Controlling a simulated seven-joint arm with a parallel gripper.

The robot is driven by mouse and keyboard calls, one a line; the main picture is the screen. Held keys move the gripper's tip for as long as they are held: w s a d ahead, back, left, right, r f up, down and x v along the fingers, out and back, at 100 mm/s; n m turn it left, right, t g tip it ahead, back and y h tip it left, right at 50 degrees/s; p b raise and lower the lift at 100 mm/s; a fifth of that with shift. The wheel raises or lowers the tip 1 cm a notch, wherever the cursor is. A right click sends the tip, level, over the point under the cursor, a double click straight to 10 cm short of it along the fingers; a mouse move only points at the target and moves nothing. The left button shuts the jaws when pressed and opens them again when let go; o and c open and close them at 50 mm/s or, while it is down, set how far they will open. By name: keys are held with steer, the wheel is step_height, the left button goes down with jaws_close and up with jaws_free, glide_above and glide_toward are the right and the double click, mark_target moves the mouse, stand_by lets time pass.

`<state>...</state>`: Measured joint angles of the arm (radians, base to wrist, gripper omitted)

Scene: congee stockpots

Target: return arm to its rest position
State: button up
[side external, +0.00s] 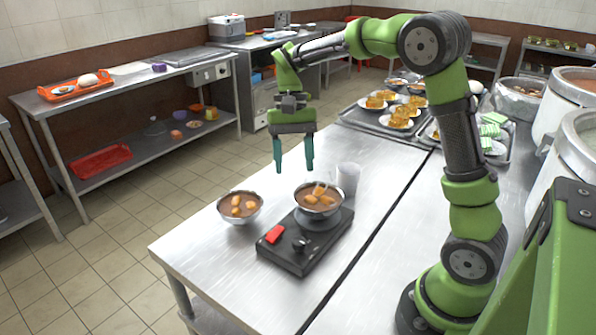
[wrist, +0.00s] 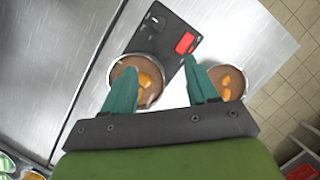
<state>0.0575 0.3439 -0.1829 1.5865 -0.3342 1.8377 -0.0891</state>
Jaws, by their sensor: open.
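My gripper (side external: 293,156) is open and empty, with its teal fingers pointing down above the steel table (side external: 200,247). In the side external view it is above and behind the two bowls, clear of them. In the wrist view its spread fingers (wrist: 162,88) show over the table. A steel bowl (side external: 318,200) with brown congee and orange pieces sits on a black burner (side external: 296,252) with a red patch. A second similar bowl (side external: 240,207) stands on the table to its left. Both bowls also show in the wrist view, partly behind the fingers.
A clear cup (side external: 348,178) stands behind the burner bowl. Trays with plates of yellow food (side external: 399,118) and green items (side external: 490,130) lie at the back of the table. Large white stockpots (side external: 575,160) stand at the right. The front left of the table is bare.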

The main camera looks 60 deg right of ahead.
steer(key=s+a+r+n+t, duration=0.2)
steer(key=s+a+t, duration=0.1)
steer(key=s+t, duration=0.2)
steer(key=s+a+r+n+t, duration=0.2)
steer(key=s+a+n+t, duration=0.1)
steer(key=s, duration=0.5)
steer(key=shift+s+a+r+t+h, duration=0.3)
steer(key=shift+s+a+t+h, duration=0.15)
steer(key=shift+t, duration=0.55)
